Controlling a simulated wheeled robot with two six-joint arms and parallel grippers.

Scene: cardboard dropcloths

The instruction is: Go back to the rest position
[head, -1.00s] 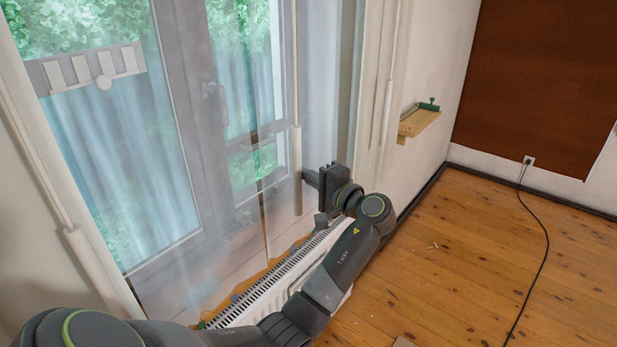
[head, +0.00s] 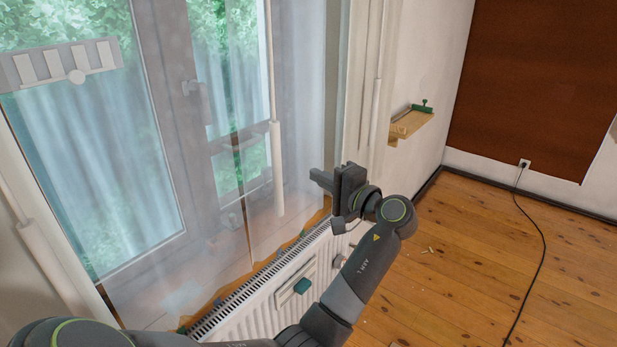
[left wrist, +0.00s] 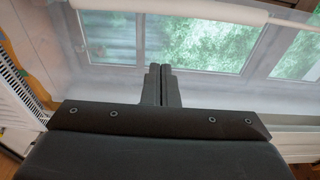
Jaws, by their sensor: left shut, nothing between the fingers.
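My left arm reaches in from the lower left of the head view, over the radiator. My left gripper (head: 320,180) is dark grey and points left toward the plastic-covered window. In the left wrist view my left gripper (left wrist: 161,72) shows its two fingers pressed together with nothing between them. The fingers stand in front of the window and appear apart from it. My right gripper is not in the head view.
A wooden shelf (head: 408,124) with a green-handled tool (head: 422,107) is on the wall. A black cable (head: 541,232) crosses the open wooden floor (head: 470,270).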

